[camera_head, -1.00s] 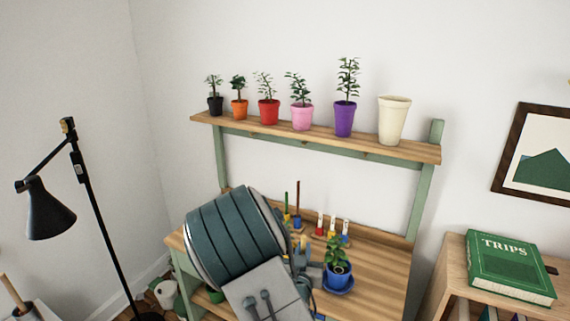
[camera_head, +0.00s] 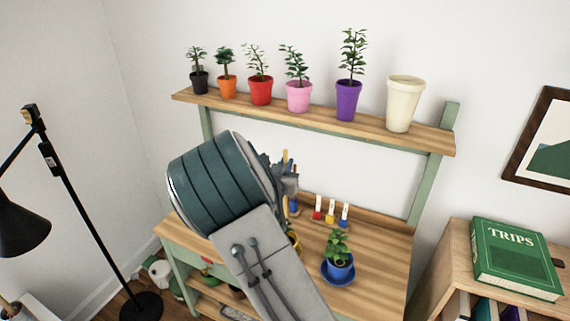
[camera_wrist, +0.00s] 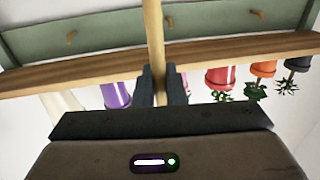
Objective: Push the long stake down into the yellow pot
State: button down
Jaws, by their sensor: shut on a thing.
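My gripper (camera_head: 286,178) is raised above the bench in the head view, partly hidden by my own arm. In the wrist view my gripper (camera_wrist: 160,86) is shut on a long, light wooden stake (camera_wrist: 153,32), which stands between the two dark fingers. A short end of the stake (camera_head: 286,156) shows above the gripper in the head view. The yellow pot (camera_head: 294,241) is mostly hidden behind my arm, on the bench below the gripper. I cannot see the stake's lower end or whether it touches the pot.
A blue pot with a plant (camera_head: 340,264) stands on a blue saucer on the bench (camera_head: 378,268). Several small coloured tags stand at the bench back. The shelf (camera_head: 310,121) above carries several potted plants and a cream pot (camera_head: 403,103). A black lamp (camera_head: 50,160) stands left.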

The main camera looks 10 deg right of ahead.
aim_at(285, 199)
notch_tip(285, 199, down, 9)
jog(key=b, duration=0.8)
jog(key=shift+r+b, duration=0.15)
jog(key=shift+b, duration=0.2)
jog(key=shift+f+b, duration=0.3)
jog(key=shift+b, duration=0.05)
jog(key=shift+f+b, duration=0.25)
jog(key=shift+b, duration=0.1)
jog(key=shift+f, duration=0.15)
dwell(0.5)
jog(key=shift+f+b, duration=0.35)
jog(key=shift+b, duration=0.15)
jog(key=shift+s+f+b, duration=0.1)
jog(key=shift+f+b, duration=0.25)
jog(key=shift+f+b, duration=0.4)
jog(key=shift+b, duration=0.05)
jog(key=shift+f, duration=0.15)
dwell(0.3)
